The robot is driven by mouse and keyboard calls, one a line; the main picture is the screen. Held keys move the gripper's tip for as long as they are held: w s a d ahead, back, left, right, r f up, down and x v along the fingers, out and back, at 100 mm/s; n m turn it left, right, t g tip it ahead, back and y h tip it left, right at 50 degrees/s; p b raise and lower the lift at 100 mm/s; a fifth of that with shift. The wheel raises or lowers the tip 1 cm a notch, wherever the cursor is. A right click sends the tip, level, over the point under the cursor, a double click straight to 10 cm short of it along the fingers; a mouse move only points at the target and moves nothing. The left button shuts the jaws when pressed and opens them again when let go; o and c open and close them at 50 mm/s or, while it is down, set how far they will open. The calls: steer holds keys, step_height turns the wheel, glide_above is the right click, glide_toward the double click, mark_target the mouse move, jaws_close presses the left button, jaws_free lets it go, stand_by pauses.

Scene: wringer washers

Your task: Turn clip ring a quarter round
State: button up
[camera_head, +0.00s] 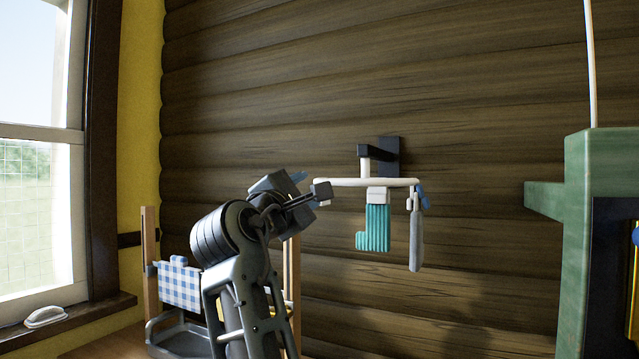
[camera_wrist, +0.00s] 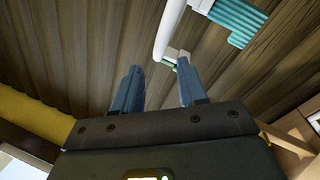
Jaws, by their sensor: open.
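The clip ring (camera_head: 345,182) is a white hoop hung under a black bracket (camera_head: 388,155) on the log wall, seen nearly edge-on. A teal sock (camera_head: 373,228) hangs from a white clip on its near side, with a grey item (camera_head: 416,240) to its right. A blue clip (camera_head: 423,197) shows at the right end. My gripper (camera_head: 300,177) is left of the ring. In the wrist view my gripper (camera_wrist: 158,66) is open and empty. The ring (camera_wrist: 168,28) and a pale clip (camera_wrist: 172,56) appear just beyond the fingertips, nearer the right finger; whether they touch is unclear.
A green wooden frame (camera_head: 592,180) stands at the right. A rack with a blue checked cloth (camera_head: 180,285) stands behind my arm at lower left. A window (camera_head: 40,170) is at the far left. The wall right of the ring is clear.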

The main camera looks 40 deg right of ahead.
steer(key=shift+p+x, duration=0.65)
steer(key=shift+x, duration=2.9)
jaws_close()
steer(key=shift+f, duration=0.1)
